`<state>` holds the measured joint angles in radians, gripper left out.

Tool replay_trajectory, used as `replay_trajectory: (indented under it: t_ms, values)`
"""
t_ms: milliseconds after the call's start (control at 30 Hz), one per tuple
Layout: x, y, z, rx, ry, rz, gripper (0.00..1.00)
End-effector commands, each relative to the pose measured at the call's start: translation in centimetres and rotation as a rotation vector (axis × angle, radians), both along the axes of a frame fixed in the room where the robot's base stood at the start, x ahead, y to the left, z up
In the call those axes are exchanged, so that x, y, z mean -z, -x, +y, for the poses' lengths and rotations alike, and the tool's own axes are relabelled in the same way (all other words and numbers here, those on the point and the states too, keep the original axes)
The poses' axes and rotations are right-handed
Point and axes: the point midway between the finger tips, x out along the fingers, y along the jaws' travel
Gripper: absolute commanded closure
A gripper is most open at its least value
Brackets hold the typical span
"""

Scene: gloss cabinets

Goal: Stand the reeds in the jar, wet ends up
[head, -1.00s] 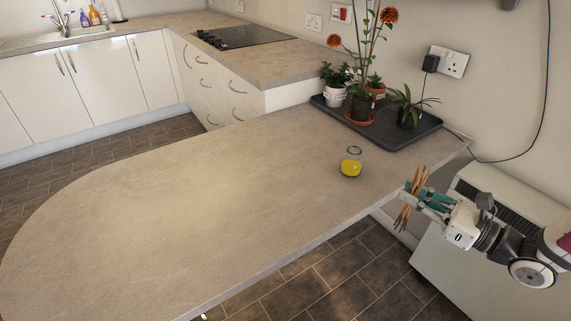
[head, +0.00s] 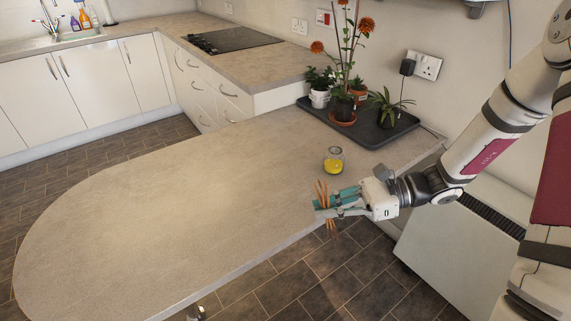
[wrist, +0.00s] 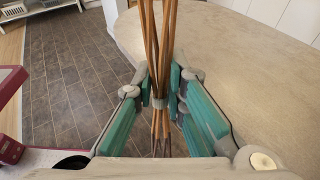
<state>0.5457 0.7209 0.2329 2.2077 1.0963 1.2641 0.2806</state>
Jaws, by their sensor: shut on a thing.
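The jar (head: 333,161) is a small clear glass with yellow liquid in its lower part, upright on the countertop (head: 180,210). My gripper (head: 323,206) is shut on a bundle of thin brown reeds (head: 323,188) at the counter's front edge, nearer the camera than the jar. The reeds stand nearly upright, slightly tilted and fanned at both ends. In the wrist view the reeds (wrist: 158,40) pass between the teal fingers of my gripper (wrist: 160,102), with a pale band around them there. Their ends at the bottom of that view look darker; I cannot tell whether they are wet.
A dark tray (head: 385,131) with potted plants (head: 344,105) stands behind the jar by the wall. The counter left of the jar is clear. A white unit (head: 455,250) stands below my arm at right, and tiled floor (head: 300,280) lies in front of the counter.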

Motion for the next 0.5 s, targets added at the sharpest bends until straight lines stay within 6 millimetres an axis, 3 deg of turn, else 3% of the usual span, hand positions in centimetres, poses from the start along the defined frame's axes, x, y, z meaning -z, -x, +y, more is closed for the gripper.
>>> replay_trajectory:
  t_ms: [100,267,500]
  values:
    - [1.4,2.3,2.1,-0.282,0.137,-0.026,1.0]
    - [3.8,4.8,3.0,-0.684,0.339,-0.128,1.0]
    - [6.9,5.2,2.5,-1.244,0.581,-0.447,1.0]
